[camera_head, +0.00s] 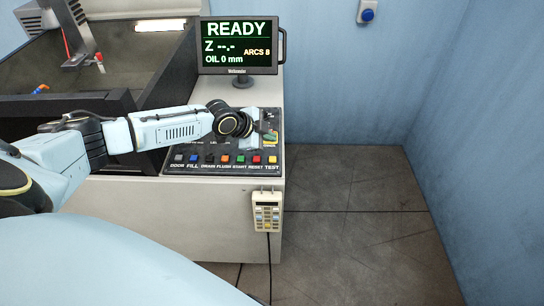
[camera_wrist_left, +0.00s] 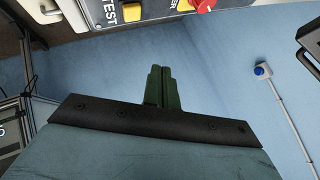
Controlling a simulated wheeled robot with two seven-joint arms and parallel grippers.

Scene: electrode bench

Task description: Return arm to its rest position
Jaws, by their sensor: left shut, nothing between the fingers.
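My left arm reaches in from the left in the head view, over the front of the machine. My left gripper (camera_head: 270,137) is at the right end of the control panel (camera_head: 220,167), above the row of buttons. In the left wrist view its dark green fingers (camera_wrist_left: 160,84) are side by side, shut, with nothing between them. Part of the panel behind my wrist is hidden. My right gripper is in neither view.
The monitor (camera_head: 238,47) reads READY and stands behind my wrist. An open dark tank (camera_head: 120,70) lies at the left. A keypad pendant (camera_head: 267,212) hangs on the machine's front. Blue walls (camera_head: 330,90) and open floor (camera_head: 345,190) lie to the right.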

